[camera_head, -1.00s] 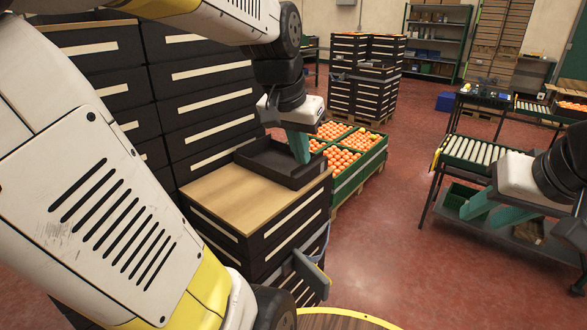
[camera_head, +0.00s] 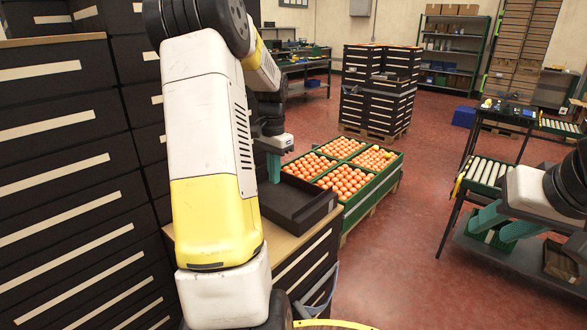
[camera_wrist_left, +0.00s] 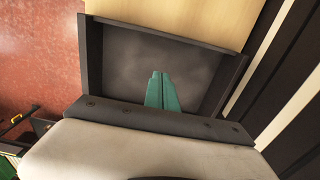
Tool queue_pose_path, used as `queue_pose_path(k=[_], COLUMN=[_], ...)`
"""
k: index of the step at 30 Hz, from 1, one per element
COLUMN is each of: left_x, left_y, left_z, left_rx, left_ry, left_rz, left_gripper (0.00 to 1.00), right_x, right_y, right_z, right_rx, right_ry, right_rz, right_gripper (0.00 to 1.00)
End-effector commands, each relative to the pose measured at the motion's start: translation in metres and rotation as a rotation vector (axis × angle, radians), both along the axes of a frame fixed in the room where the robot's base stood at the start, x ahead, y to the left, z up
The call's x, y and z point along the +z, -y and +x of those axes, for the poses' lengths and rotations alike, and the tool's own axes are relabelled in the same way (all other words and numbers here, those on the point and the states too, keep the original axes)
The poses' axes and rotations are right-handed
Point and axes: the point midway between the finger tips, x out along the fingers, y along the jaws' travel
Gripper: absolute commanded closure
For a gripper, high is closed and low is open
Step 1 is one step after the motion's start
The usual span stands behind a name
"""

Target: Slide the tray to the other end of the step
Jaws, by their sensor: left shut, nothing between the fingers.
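The tray (camera_head: 300,226) is black and shallow, at the far end of the wood-topped step (camera_head: 277,246). In the left wrist view the empty tray (camera_wrist_left: 238,72) fills the middle, with bare wood (camera_wrist_left: 185,12) beyond its far wall. My left gripper (camera_head: 274,178) points down at the tray's back left. Its teal fingers (camera_wrist_left: 161,75) are shut together over the tray floor, holding nothing; I cannot tell whether they touch it. My left arm hides much of the step and the tray's left side. My right gripper (camera_head: 500,228) is open and empty at the right, away from the tray.
Green crates of oranges (camera_head: 345,232) stand on a pallet just beyond the step. Tall stacks of black crates (camera_head: 70,180) close off the left. A roller stand (camera_head: 487,172) is at the right. Red floor (camera_head: 400,270) lies clear between.

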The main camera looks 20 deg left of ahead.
Motion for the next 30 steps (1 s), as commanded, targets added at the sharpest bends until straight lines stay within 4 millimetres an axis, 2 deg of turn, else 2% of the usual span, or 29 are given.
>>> queue_pose_path(k=[3,9,12,18,30], left_x=[-0.028,-0.066,-0.062,-0.062,-0.062], left_y=[0.0,0.0,-0.007,-0.012,-0.013], left_z=[-0.001,-0.003,-0.02,-0.036,-0.038], left_rx=[0.0,0.001,0.004,0.001,0.001], left_ry=[-0.005,-0.001,0.0,0.001,0.001], left_rz=[-0.002,-0.001,0.001,0.0,0.0], left_gripper=[1.0,1.0,1.0,1.0,1.0], right_x=[0.0,0.0,0.0,0.0,0.0], right_y=[0.0,0.0,0.0,0.0,0.0], right_z=[0.0,0.0,0.0,0.0,0.0], right_rx=[0.0,0.0,0.0,0.0,0.0], right_ry=[0.0,0.0,-0.001,0.0,0.0], right_rz=[0.0,0.0,0.0,0.0,0.0], right_gripper=[0.64,0.64,0.64,0.64,0.64])
